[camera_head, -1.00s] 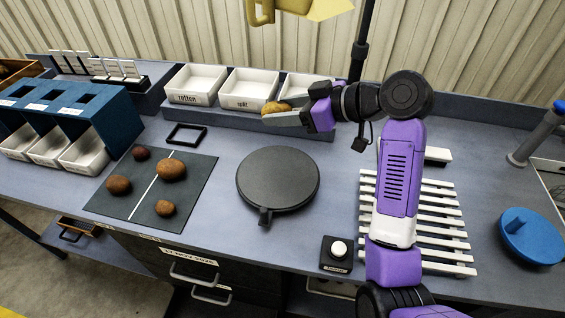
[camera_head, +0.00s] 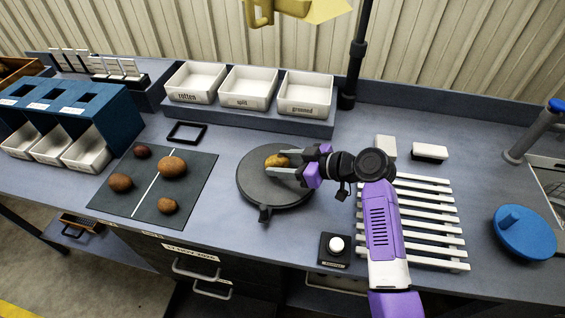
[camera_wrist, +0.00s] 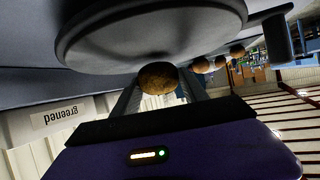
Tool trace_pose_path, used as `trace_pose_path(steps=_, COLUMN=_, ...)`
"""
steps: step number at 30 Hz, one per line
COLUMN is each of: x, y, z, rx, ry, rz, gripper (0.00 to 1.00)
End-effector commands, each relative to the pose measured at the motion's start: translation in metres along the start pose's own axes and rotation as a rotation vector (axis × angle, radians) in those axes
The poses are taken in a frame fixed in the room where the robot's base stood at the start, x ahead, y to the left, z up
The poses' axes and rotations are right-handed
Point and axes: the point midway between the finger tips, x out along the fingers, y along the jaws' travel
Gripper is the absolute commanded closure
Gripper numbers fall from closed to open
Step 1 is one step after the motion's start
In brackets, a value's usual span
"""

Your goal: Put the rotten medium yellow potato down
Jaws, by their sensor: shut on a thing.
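The yellow potato (camera_head: 277,161) is between the fingers of my gripper (camera_head: 283,165), over the dark round turntable (camera_head: 262,192). In the wrist view the potato (camera_wrist: 158,78) looks brownish yellow with dark speckles, held between the two fingers (camera_wrist: 160,92). The turntable (camera_wrist: 150,30) shows close to it there. I cannot tell whether the potato touches the plate. The white bin labelled "rotten" (camera_head: 188,97) stands at the back and is empty.
Bins labelled "split" (camera_head: 241,101) and "greened" (camera_head: 305,107) stand beside the rotten bin, both empty. Several potatoes lie on a dark mat (camera_head: 135,205) at left. A black square frame (camera_head: 187,133) lies behind it. A slatted white rack (camera_head: 430,235) and a button box (camera_head: 335,250) are at right.

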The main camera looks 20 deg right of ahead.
Motion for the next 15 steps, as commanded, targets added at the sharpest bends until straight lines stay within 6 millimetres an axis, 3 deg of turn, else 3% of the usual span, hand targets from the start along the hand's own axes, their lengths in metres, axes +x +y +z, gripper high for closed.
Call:
trace_pose_path(steps=13, x=0.0039, y=0.0003, z=0.0082, rx=0.0, ry=0.001, rz=0.001, gripper=0.92)
trace_pose_path(steps=14, x=0.0039, y=0.0003, z=0.0082, rx=0.0, ry=0.001, rz=0.001, gripper=0.47)
trace_pose_path(steps=15, x=0.0034, y=0.0002, z=0.0072, rx=0.0, ry=0.001, rz=0.001, gripper=0.39)
